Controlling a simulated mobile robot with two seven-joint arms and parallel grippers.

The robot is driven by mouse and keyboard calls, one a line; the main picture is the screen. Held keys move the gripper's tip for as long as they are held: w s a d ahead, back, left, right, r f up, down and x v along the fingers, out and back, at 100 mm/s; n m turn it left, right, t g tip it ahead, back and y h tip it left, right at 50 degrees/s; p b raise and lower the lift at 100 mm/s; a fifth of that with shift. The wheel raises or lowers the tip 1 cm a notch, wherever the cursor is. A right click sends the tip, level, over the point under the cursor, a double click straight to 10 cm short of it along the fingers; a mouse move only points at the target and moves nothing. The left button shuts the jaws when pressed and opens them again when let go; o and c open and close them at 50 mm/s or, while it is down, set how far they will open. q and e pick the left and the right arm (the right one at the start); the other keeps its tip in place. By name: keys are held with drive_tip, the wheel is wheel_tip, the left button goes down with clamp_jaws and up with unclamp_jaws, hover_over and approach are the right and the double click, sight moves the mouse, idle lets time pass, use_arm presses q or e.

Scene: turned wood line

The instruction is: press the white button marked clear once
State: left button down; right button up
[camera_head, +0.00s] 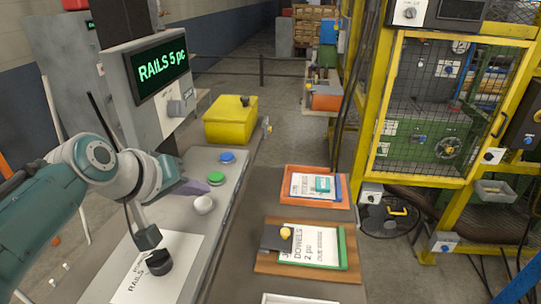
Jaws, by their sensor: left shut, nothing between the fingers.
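The white button (203,205) is a round white cap on the grey console ledge, nearest in a row with a green button (216,178) and a blue button (227,157). No marking can be read on it. My left gripper (197,188) reaches in from the left, its dark tapered fingers shut and empty. Its tip shows just behind the white button in the picture, beside the green one. I cannot tell how high it is above the ledge or whether it touches anything. My right gripper is out of view.
A display (161,69) reads "RAILS 5 pc". A yellow box (230,121) stands behind the buttons. A paper (178,277) with a black round object (158,262) lies nearer. To the right are an orange tray (291,200), a wooden board (264,266) with papers, and a yellow cage (376,120).

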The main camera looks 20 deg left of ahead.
sight(200, 207)
use_arm(q)
drive_tip(key=shift+f, duration=0.2)
drive_tip(key=shift+f+b, duration=0.3)
drive_tip(key=shift+f+b, duration=0.3)
drive_tip(key=shift+f, duration=0.05)
idle(0.7)
idle(0.4)
drive_tip(key=shift+r+p, duration=0.8)
drive_tip(key=shift+p, duration=0.15)
wheel_tip(200, 207, up, 5)
drive_tip(key=p, duration=0.5)
drive_tip(key=shift+r, duration=0.1)
